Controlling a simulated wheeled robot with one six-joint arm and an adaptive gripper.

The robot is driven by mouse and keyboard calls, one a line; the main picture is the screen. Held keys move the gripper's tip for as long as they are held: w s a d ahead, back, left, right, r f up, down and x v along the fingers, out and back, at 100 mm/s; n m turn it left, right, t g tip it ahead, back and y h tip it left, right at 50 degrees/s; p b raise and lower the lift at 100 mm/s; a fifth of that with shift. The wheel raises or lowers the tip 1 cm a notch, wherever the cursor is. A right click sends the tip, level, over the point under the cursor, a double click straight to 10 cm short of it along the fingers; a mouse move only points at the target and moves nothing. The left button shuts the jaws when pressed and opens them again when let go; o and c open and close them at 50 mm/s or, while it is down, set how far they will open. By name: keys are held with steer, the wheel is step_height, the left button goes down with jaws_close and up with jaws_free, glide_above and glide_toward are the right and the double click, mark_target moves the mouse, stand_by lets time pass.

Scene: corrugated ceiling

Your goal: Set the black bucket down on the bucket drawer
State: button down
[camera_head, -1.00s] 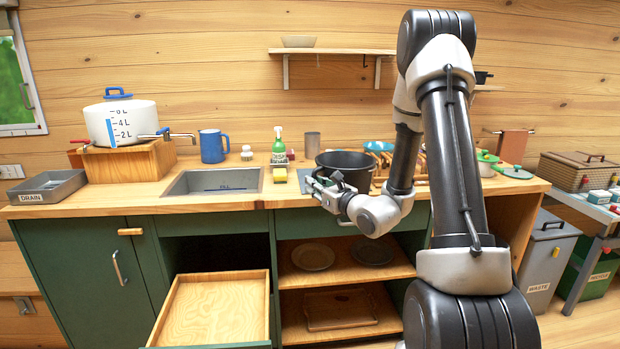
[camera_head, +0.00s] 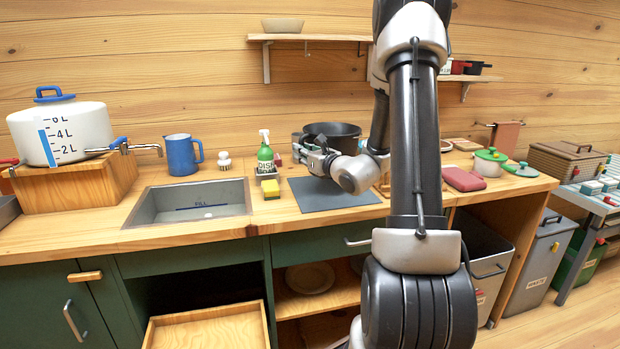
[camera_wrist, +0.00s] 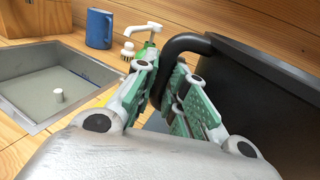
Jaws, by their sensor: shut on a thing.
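The black bucket (camera_head: 334,132) is in my gripper (camera_head: 312,150), over the back of the counter in the head view. In the wrist view the bucket's dark wall (camera_wrist: 255,100) fills the right side, and its curved black handle (camera_wrist: 185,45) passes between the fingers of my gripper (camera_wrist: 168,85). My gripper is shut on that handle.
A grey mat (camera_head: 332,195) lies bare on the counter below the bucket. The sink (camera_head: 190,203), yellow sponge (camera_head: 271,189), green soap bottle (camera_head: 265,157) and blue jug (camera_head: 182,155) stand to the left. A pot with lid (camera_head: 490,161) stands right.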

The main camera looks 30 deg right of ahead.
step_height(320, 180, down, 6)
steer(key=shift+f, duration=0.35)
steer(key=c, duration=1.5)
jaws_free()
